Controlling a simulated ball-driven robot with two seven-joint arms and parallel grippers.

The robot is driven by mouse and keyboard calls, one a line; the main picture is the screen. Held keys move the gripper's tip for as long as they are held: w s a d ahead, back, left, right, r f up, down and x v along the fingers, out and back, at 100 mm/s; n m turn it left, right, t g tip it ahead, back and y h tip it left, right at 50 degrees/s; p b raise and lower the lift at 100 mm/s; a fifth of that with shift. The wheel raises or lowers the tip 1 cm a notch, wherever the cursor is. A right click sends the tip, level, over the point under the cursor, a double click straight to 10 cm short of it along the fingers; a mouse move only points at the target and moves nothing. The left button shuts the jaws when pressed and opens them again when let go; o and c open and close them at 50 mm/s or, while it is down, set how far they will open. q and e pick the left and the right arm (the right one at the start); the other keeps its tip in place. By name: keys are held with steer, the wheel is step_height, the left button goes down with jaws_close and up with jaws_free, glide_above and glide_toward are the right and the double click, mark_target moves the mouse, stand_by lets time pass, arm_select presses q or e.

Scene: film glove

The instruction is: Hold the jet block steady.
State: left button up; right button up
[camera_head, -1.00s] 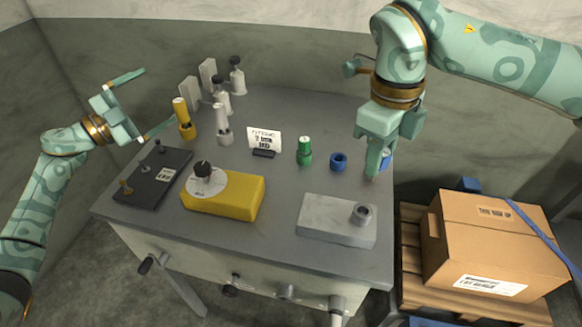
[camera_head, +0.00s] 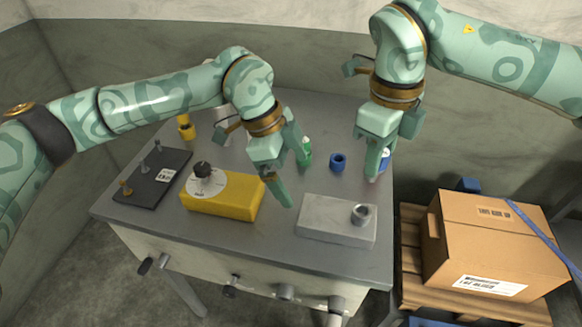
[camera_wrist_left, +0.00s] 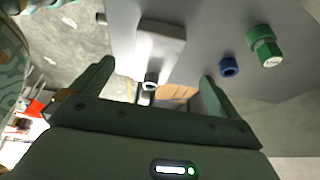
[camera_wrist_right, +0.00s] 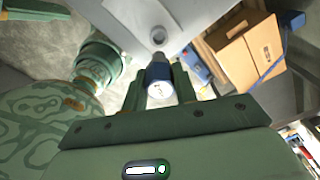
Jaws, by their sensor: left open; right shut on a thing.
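The jet block appears to be the pale grey block (camera_head: 325,218) with a round metal collar, lying flat at the front right of the table. The left wrist view shows it (camera_wrist_left: 162,42) ahead, between the finger lines; the right wrist view shows it (camera_wrist_right: 140,20) too. My left gripper (camera_head: 290,178) is open and empty, above the table just left of and behind the block, apart from it. My right gripper (camera_head: 377,165) is shut on a blue bottle with a white end (camera_wrist_right: 159,80), behind the block; its fingers partly hide the bottle in the head view.
A yellow block with a dark knob (camera_head: 225,198) stands left of the jet block. A dark plate with pegs (camera_head: 152,180) lies further left. A green-capped bottle (camera_head: 306,158) and a blue ring (camera_head: 338,162) stand behind. A cardboard box (camera_head: 490,250) is right of the table.

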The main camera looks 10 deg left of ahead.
mark_target(312, 210)
arm_select(q)
steer(key=x, duration=1.2)
steer(key=shift+a, duration=0.1)
steer(key=c, duration=1.3)
